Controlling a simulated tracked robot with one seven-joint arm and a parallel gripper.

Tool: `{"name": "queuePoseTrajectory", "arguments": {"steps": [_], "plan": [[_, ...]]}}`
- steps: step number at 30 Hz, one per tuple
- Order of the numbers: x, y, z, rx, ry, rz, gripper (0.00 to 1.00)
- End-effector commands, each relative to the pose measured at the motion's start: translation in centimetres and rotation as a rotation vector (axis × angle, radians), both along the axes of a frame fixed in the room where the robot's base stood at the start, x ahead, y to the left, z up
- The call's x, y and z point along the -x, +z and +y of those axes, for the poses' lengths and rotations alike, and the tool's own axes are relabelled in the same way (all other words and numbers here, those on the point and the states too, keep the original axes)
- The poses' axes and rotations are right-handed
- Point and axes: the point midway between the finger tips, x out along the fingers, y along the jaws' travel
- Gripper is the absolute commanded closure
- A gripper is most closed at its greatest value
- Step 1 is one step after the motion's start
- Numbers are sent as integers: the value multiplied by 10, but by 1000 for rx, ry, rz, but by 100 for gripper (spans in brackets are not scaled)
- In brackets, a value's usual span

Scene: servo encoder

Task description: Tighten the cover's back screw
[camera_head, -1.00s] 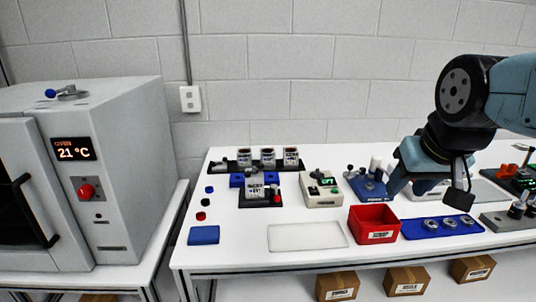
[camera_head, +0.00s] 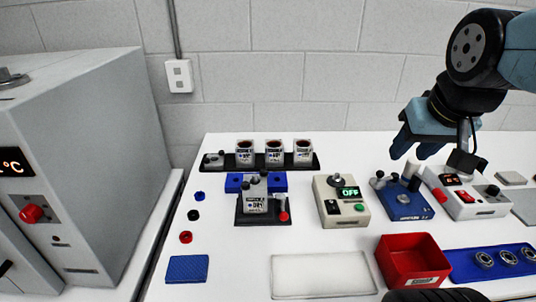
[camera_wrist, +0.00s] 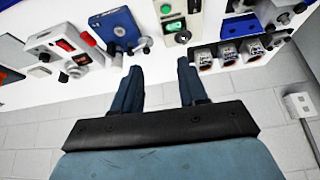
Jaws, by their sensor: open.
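A pale labelled block (camera_head: 255,203) sits in a dark fixture (camera_head: 246,220) with a red-tipped lever at the left middle of the bench. Small dark round parts show at its top; I cannot tell which is the cover's back screw. A blue block (camera_head: 278,182) lies just behind it. My gripper (camera_head: 433,152) is open and empty, raised over the back right of the bench, well to the right of the fixture. In the wrist view its two fingers (camera_wrist: 160,72) are apart with nothing between them.
A beige device reading OFF (camera_head: 342,205), a blue stand (camera_head: 406,207) with knobs and a red-and-white device (camera_head: 462,197) stand right of the fixture. Several labelled cups sit in a black rack (camera_head: 228,166) behind. A red bin (camera_head: 408,262) and white mat (camera_head: 318,274) lie in front.

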Motion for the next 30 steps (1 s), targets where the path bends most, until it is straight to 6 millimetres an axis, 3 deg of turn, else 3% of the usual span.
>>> {"name": "queuePoseTrajectory", "arguments": {"steps": [6,9,14,23,30], "plan": [[0,0,0,0,0,0,57],[0,0,0,1,5,1,52],[-9,4,9,37,104,19,52],[-48,16,43,219,633,99,52],[-82,20,82,364,1116,144,52]]}}
